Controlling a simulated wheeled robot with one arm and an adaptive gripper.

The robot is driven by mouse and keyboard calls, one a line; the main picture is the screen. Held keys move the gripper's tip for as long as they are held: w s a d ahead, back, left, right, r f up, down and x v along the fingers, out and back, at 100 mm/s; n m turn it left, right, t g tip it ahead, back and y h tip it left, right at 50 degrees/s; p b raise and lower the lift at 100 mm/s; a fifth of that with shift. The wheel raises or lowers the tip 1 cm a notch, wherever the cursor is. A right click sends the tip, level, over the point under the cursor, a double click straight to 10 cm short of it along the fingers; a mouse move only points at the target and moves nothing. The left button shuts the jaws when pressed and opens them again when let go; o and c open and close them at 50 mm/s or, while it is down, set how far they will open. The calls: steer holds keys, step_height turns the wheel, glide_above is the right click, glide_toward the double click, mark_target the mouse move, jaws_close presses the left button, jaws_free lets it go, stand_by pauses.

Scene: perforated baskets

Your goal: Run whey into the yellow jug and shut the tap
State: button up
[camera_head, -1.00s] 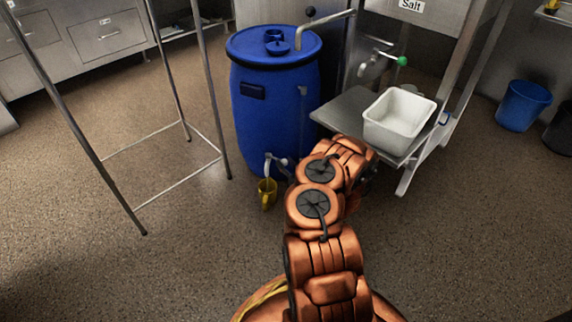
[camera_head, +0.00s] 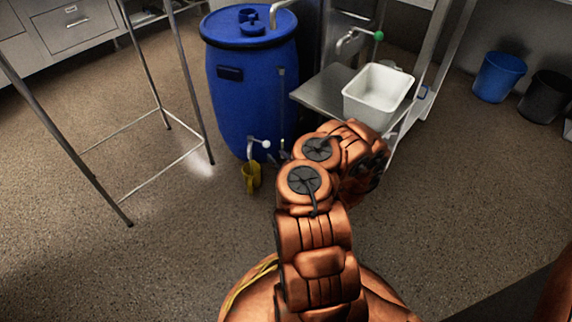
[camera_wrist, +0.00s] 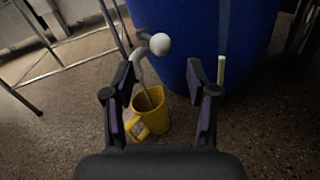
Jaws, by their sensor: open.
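The yellow jug (camera_head: 251,178) stands upright on the floor at the foot of the blue barrel (camera_head: 252,95). The tap (camera_head: 259,147), with a white ball on its lever, sits low on the barrel above the jug. In the wrist view the jug (camera_wrist: 153,116) shows between and beyond my fingers, and the tap's spout (camera_wrist: 140,72) points down into its mouth. The white ball (camera_wrist: 160,44) is ahead of my fingertips. My gripper (camera_wrist: 163,75) is open and empty, apart from the ball. The liquid level inside the jug cannot be made out.
A metal shelf (camera_head: 318,92) with a white tub (camera_head: 378,90) stands right of the barrel. A metal-legged frame (camera_head: 188,75) stands to the left. Blue (camera_head: 498,78) and black (camera_head: 543,97) bins are at the far right. The floor in front is clear.

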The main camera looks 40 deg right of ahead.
steer(key=shift+s+a, duration=0.2)
steer(key=shift+s, duration=1)
steer(key=shift+s+a, duration=0.15)
steer(key=shift+s, duration=1.05)
